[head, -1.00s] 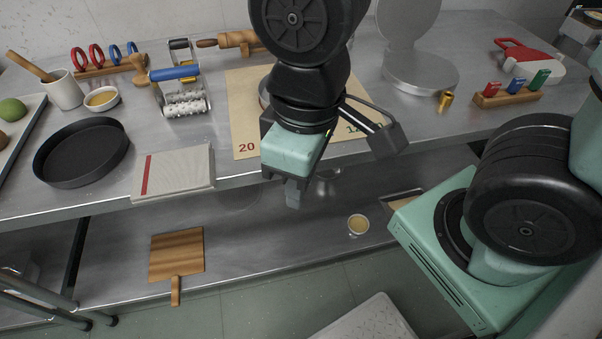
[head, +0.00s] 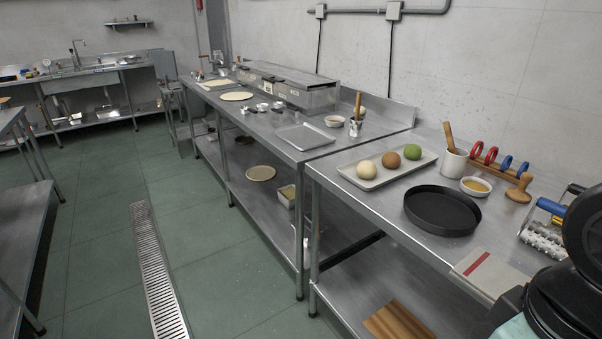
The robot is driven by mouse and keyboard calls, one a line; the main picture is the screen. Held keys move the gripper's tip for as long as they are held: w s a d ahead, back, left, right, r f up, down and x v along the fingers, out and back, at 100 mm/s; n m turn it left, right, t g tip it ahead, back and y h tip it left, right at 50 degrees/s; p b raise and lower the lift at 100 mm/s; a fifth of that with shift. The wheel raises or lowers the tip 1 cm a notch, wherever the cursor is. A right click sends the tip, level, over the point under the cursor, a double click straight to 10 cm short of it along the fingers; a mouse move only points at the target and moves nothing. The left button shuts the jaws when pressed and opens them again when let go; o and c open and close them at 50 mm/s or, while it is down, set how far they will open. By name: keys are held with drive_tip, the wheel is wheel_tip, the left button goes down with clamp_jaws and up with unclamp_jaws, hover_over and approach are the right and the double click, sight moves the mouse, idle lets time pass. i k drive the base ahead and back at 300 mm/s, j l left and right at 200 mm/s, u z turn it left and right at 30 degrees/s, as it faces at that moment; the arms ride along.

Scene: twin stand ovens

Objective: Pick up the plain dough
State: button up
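The plain dough (head: 366,169) is a pale cream ball. It is the leftmost of three balls on a light rectangular tray (head: 397,178) on the near steel table. A brown ball (head: 391,160) and a green ball (head: 412,152) sit to its right on the same tray. Part of my arm shows at the lower right edge of the head view. My gripper's fingers are outside the picture, and the dough is clear of the arm.
A black round pan (head: 442,210) stands just right of the tray. Beyond it are a white pot with a wooden handle (head: 454,164), a small bowl of yellow liquid (head: 475,186) and a rack of coloured rings (head: 500,164). Open green floor (head: 100,225) lies left of the tables.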

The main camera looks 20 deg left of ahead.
sight(366, 169)
drive_tip(key=u, duration=0.45)
drive_tip(key=i+j+z, duration=0.2)
drive_tip(key=i+j, duration=0.15)
drive_tip(key=i+j+z, duration=0.2)
drive_tip(key=i+j, duration=0.15)
drive_tip(key=j, duration=0.15)
drive_tip(key=i+j+z, duration=0.2)
drive_tip(key=j, duration=0.35)
drive_tip(key=i, duration=0.1)
